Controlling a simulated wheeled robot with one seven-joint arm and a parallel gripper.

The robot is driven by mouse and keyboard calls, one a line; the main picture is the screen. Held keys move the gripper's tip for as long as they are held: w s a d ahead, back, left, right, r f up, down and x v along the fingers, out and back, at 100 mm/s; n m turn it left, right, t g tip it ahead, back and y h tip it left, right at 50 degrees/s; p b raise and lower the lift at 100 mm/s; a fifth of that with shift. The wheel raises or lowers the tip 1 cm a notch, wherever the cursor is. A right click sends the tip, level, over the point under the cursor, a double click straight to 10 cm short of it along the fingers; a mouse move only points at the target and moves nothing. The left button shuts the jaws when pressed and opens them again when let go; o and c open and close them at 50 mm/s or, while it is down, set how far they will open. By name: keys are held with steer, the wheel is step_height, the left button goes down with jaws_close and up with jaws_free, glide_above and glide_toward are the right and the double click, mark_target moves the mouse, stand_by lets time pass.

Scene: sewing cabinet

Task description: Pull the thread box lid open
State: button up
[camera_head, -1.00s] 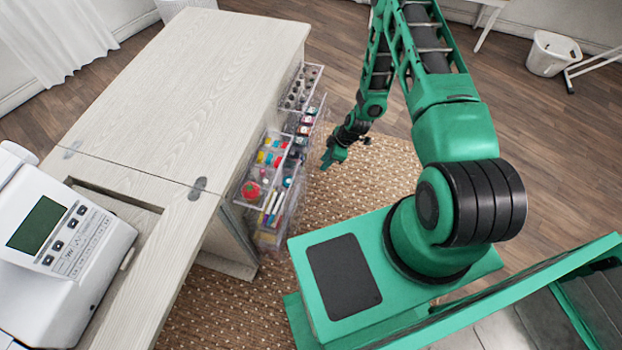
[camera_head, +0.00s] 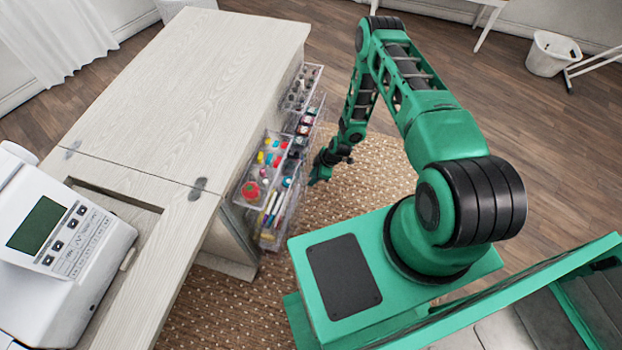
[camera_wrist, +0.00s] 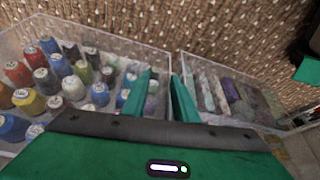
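A clear box (camera_wrist: 108,34) holding several rows of coloured thread spools fills the left of the wrist view. I cannot make out a separate lid or whether it is open. My gripper (camera_wrist: 163,82) shows as two green fingers a small gap apart, with nothing visibly held. They reach over the right side of the spool box, close to its wall; contact cannot be told. In the head view my gripper (camera_head: 318,178) points down beside the clear boxes on the cabinet's open side, and its fingertips are too small to read.
A second clear box (camera_wrist: 232,68) with long items lies right of the spool box. Clear organizers (camera_head: 262,172) hang by the wooden cabinet (camera_head: 190,85). A sewing machine (camera_head: 60,250) sits at left. The woven rug (camera_head: 375,170) is bare right of my gripper.

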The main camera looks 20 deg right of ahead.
steer(key=shift+f, duration=0.15)
steer(key=shift+c, duration=0.2)
jaws_close()
steer(key=shift+w, duration=0.3)
stand_by(0.9)
steer(key=shift+a, duration=0.15)
steer(key=shift+s, duration=0.1)
